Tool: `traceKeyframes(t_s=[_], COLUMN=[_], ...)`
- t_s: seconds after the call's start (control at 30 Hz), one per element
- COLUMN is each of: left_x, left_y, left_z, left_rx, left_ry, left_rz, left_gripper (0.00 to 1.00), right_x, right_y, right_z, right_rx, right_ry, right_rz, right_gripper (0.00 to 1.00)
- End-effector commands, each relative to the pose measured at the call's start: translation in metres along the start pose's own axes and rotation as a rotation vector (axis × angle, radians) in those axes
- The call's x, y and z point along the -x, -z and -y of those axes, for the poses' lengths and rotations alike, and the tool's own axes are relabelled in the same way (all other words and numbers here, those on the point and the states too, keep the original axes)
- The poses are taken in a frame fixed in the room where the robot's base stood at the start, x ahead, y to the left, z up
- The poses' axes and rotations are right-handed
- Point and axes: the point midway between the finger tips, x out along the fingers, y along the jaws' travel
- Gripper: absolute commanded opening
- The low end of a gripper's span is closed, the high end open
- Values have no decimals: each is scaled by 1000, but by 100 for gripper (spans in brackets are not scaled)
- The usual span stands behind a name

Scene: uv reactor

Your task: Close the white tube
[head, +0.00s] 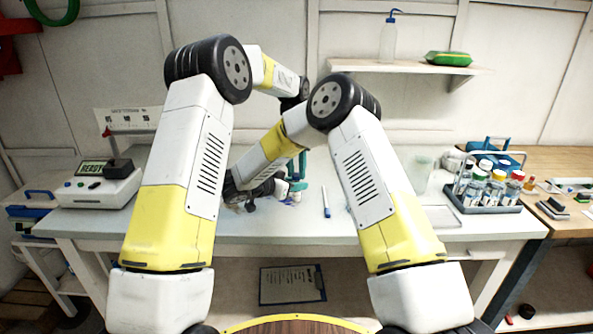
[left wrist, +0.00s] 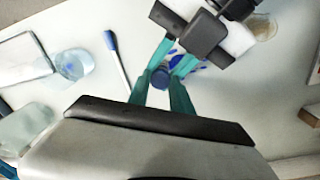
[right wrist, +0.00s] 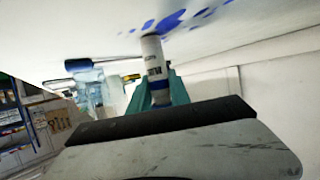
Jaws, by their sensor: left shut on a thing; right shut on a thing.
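The white tube (right wrist: 153,58) with a dark printed label shows in the right wrist view, its far end near the white tabletop. My right gripper (right wrist: 158,92) is shut on it, with teal fingers on either side. My left gripper (left wrist: 161,84) points down and is shut on a blue cap (left wrist: 160,77) in the left wrist view. The right gripper's teal fingers come in just beyond that cap. In the head view my left gripper (head: 297,178) is above the table beside the right one. The fingers hide where cap and tube meet, so I cannot tell if they are joined.
Blue spots (right wrist: 172,20) mark the tabletop near the tube. A rack of capped bottles (head: 486,207) stands at the right, and a device with a small screen (head: 98,187) at the left. The front of the table is clear.

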Motion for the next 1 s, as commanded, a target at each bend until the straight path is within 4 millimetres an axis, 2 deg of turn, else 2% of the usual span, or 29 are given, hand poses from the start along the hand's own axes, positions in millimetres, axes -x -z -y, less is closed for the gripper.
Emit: traceKeyframes(t_s=[0.37, 1.0], left_x=[-1, -13], left_y=[-1, 1], left_z=[0, 1], left_rx=[0, 1], left_ry=[0, 3], left_rz=[4, -4], left_gripper=[0, 0], right_x=[-2, 1], right_y=[-1, 0], right_z=[-1, 0], right_rx=[2, 1], right_ry=[-2, -1], right_rz=[2, 0], right_gripper=[0, 0])
